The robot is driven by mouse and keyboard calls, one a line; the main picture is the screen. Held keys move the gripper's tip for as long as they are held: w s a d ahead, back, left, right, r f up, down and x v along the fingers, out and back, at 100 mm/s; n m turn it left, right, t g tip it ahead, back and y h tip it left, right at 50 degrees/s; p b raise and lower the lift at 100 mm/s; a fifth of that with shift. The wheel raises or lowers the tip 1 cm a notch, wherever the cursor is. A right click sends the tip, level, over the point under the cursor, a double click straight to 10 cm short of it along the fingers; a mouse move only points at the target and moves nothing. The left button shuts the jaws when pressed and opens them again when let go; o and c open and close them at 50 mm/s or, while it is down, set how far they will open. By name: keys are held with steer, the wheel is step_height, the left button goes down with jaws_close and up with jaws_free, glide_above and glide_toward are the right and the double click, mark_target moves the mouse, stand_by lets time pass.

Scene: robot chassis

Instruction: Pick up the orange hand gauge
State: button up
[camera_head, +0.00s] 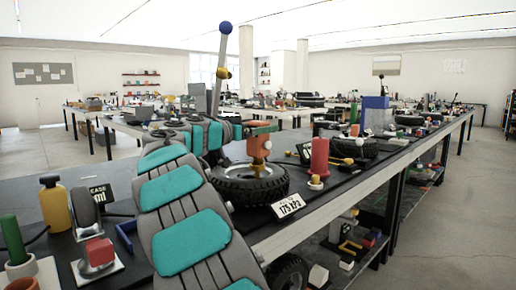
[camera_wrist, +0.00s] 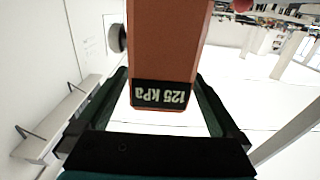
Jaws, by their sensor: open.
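The orange hand gauge (camera_head: 257,149) stands up from the middle of a black tyre (camera_head: 250,187) on the workbench in the head view. In the wrist view the orange gauge body (camera_wrist: 168,50) fills the upper middle, with a dark display reading 125 kPa, upside down. My gripper (camera_wrist: 163,90) is open, with one dark green finger on each side of the gauge. Gaps show between the fingers and the gauge's lower end.
A card reading 175 kPa (camera_head: 289,206) lies in front of the tyre. A red cylinder (camera_head: 319,157) stands to the right. A yellow bottle (camera_head: 55,204) and a red block (camera_head: 99,252) are at the left. The bench's front edge runs close by, with a lower shelf beneath.

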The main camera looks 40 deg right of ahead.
steer(key=d, duration=0.2)
steer(key=shift+w+d, duration=0.1)
steer(key=shift+d, duration=0.25)
steer(key=shift+a, duration=0.1)
jaws_close()
stand_by(0.4)
